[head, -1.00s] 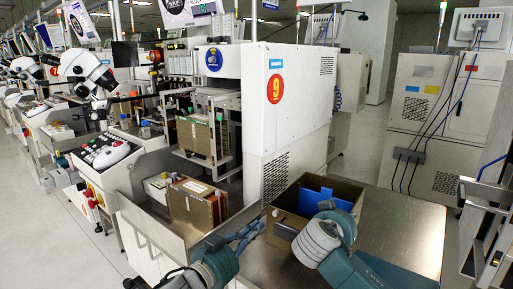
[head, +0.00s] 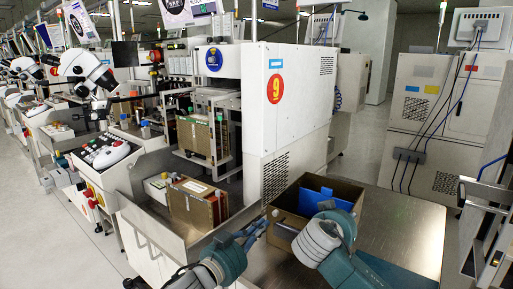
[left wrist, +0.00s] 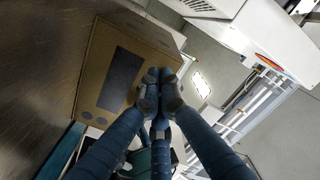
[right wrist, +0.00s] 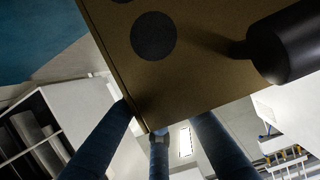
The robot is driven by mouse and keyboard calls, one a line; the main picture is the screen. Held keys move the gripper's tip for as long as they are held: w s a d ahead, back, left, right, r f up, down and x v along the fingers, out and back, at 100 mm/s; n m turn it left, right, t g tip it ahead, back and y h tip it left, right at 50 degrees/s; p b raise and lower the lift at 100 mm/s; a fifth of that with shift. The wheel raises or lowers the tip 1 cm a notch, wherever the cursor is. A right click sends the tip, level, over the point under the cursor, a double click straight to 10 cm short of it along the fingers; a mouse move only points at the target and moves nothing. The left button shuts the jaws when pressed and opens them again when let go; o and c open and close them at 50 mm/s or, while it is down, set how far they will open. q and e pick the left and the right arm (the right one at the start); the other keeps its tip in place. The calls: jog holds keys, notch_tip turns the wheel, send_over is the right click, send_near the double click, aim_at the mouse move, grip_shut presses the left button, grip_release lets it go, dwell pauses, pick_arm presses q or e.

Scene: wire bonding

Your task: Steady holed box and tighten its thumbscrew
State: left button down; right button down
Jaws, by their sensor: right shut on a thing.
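The brown holed box (head: 345,192) stands on the metal table beside the white machine, with a blue panel in its open top. My left gripper (head: 261,224) is at the box's left side, fingertips together and empty. My right gripper (right wrist: 165,118) is shut on the box's edge; my forearm hides it in the head view.
The metal table (head: 405,235) is clear to the right of the box. The white machine (head: 285,100) rises close behind it. Another brown box (head: 192,203) sits in a metal tray to the left. A grey rack (head: 490,225) stands at the far right.

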pick_arm(q)
jog(key=shift+x, duration=1.5)
jog(key=shift+s+d+r, duration=0.25)
jog(key=shift+d+r, duration=0.2)
jog(key=shift+r, duration=0.2)
jog(key=shift+f, duration=0.3)
dwell(0.5)
send_near(273, 215)
jog(key=shift+w+f, duration=0.6)
jog(key=shift+w, duration=0.35)
jog(key=shift+d, duration=0.35)
